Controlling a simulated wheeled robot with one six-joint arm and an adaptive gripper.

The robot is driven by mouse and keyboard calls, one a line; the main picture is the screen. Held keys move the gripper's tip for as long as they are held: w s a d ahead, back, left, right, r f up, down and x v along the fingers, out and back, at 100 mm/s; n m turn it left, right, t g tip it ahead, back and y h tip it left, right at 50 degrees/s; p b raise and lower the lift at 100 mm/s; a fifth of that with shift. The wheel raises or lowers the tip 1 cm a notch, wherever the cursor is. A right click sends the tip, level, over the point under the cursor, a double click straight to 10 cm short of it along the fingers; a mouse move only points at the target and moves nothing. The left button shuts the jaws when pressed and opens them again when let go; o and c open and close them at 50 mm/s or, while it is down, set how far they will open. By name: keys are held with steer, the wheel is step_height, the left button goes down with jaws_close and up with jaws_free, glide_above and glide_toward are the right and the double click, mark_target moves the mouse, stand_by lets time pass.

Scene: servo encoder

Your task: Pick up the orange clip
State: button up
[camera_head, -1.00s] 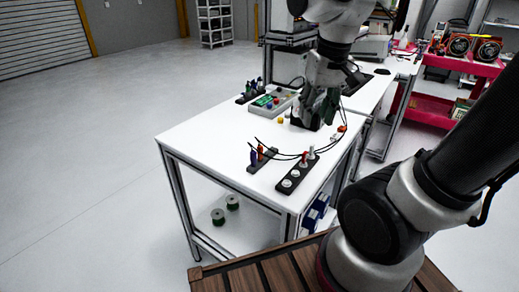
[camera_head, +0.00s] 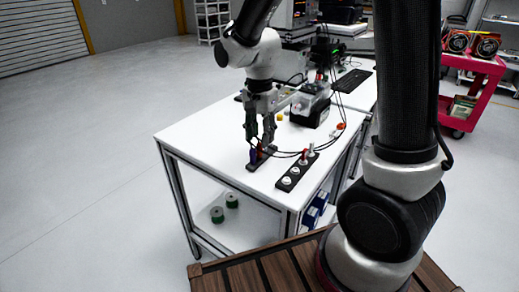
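The orange clip (camera_head: 260,151) is small and stands on a dark strip (camera_head: 260,162) near the front of the white table, with a blue clip (camera_head: 253,157) just left of it. My gripper (camera_head: 260,142) points down over this strip. Its two fingers are apart, with the orange clip low between or just beneath them. The fingers partly cover the clip. I cannot tell whether they touch it, and I see nothing held.
A second dark strip (camera_head: 289,180) with white round pieces and a red clip lies to the right. A black box-like device (camera_head: 310,113) stands behind. The left front of the white table (camera_head: 205,140) is clear.

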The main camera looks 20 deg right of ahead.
mark_target(260, 143)
step_height(260, 143, down, 4)
steer(key=shift+w+f, duration=0.1)
steer(key=c, duration=0.9)
jaws_close()
